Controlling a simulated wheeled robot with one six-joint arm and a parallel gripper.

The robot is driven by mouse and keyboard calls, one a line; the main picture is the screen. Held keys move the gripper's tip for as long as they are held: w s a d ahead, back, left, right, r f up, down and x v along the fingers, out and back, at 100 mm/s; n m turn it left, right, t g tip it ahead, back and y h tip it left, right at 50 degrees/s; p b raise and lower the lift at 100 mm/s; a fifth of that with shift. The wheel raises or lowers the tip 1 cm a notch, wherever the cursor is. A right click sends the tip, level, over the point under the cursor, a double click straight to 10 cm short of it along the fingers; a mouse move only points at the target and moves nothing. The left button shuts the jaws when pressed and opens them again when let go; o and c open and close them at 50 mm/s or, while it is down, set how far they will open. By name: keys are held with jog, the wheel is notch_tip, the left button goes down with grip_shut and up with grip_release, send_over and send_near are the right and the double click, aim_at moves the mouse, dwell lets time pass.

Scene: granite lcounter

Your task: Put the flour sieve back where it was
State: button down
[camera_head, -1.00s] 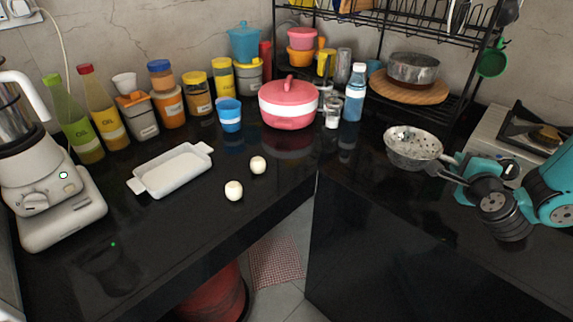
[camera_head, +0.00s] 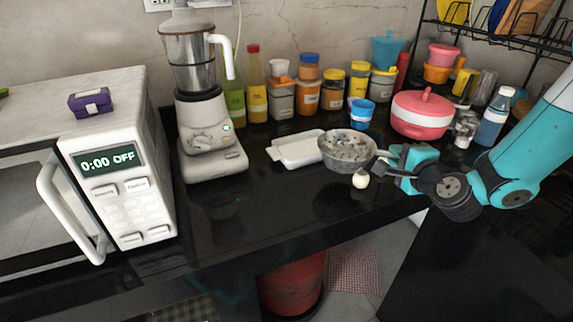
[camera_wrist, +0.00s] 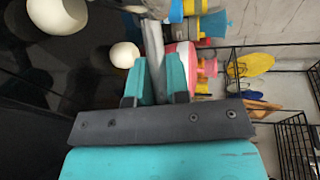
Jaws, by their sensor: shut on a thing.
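The flour sieve (camera_head: 347,150) is a grey speckled metal bowl with a handle. In the head view it is held over the counter, overlapping the right end of the white tray. My gripper (camera_head: 386,162) is shut on its handle, to the right of the bowl. In the wrist view the grey handle (camera_wrist: 154,45) runs up between the teal fingers of my gripper (camera_wrist: 155,82); the bowl is not clearly seen there. I cannot tell the exact height of the bowl above the counter.
A white ball (camera_head: 360,181) lies below the sieve. The white tray (camera_head: 290,152), blender (camera_head: 208,130) and microwave (camera_head: 120,170) are to the left. Jars, a blue cup (camera_head: 361,114) and a pink pot (camera_head: 421,116) stand behind. The front counter near the blender is clear.

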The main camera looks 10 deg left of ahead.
jog(key=s+a+n+g+y, duration=0.1)
jog(key=a+y, duration=0.1)
jog(key=a, duration=0.3)
jog(key=s+a+n+g+y+b, duration=0.1)
jog(key=a+n+y, duration=0.1)
jog(key=a, duration=0.3)
jog(key=s+a+r+n+g+y+b, duration=0.1)
jog(key=a+n, duration=0.1)
jog(key=a, duration=0.3)
jog(key=shift+a+g+y, duration=0.15)
jog(key=shift+g+y, duration=0.25)
jog(key=s+a+r+n+g+y+b, duration=0.1)
jog(key=s+a+n+g+y+b, duration=0.25)
jog(key=a, duration=0.55)
jog(key=shift+h, duration=0.45)
jog(key=f+b, duration=0.2)
jog(key=f, duration=0.1)
jog(key=s+f+b, duration=0.1)
jog(key=f+b, duration=0.1)
jog(key=f, duration=0.1)
jog(key=shift+s+d+f, duration=0.1)
jog(key=shift+s+d, duration=0.05)
jog(key=shift+s, duration=0.05)
jog(key=shift+f+b, duration=0.45)
jog(key=shift+f, duration=0.2)
jog(key=c, duration=1)
grip_release()
